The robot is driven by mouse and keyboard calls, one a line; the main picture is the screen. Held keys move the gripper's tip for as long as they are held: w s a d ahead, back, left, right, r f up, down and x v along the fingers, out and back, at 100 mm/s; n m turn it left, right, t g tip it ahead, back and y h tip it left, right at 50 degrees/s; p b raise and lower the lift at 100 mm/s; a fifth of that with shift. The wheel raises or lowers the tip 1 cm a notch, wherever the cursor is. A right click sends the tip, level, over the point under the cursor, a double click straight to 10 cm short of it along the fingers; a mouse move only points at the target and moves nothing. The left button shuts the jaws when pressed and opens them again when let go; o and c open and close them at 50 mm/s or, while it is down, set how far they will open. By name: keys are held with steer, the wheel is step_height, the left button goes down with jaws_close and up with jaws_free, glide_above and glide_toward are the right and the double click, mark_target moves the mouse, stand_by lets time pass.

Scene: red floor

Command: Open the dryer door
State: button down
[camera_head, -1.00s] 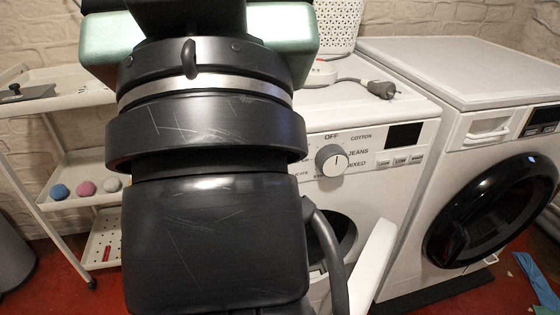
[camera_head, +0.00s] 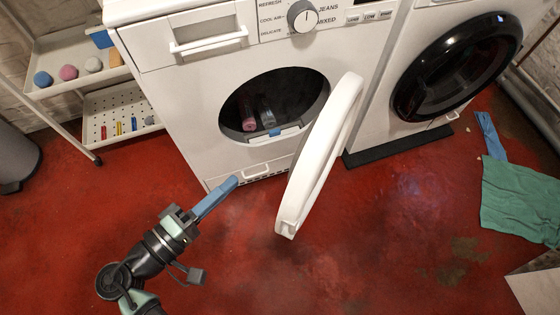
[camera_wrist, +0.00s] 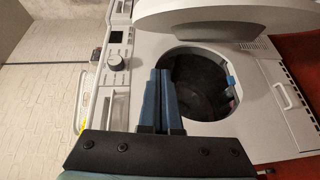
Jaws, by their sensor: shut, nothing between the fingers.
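The dryer (camera_head: 220,80) is the white machine with the dial, in the middle of the head view. Its white round door (camera_head: 318,150) stands open, swung out to the right and seen nearly edge-on. The round dark drum opening (camera_head: 290,88) is uncovered, with a few objects inside it. In the wrist view the door (camera_wrist: 205,22) is at the top, beside the opening (camera_wrist: 205,75). My gripper (camera_head: 233,181) has blue fingers, shut and empty. It is in front of the dryer's lower front, left of the door and apart from it in the head view.
A second white machine with a closed black round door (camera_head: 455,65) stands to the right. A white trolley (camera_head: 75,85) with small balls is at the left. A green cloth (camera_head: 520,200) lies on the floor at right. The red floor in front is mostly clear.

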mark_target(318, 155)
steer(key=w+d+b, duration=0.2)
steer(key=w+d, duration=0.1)
steer(key=d, duration=0.7)
steer(key=shift+f+n+t, duration=0.15)
steer(key=shift+n+t, duration=0.15)
steer(key=shift+n, duration=0.1)
steer(key=shift+d, duration=0.15)
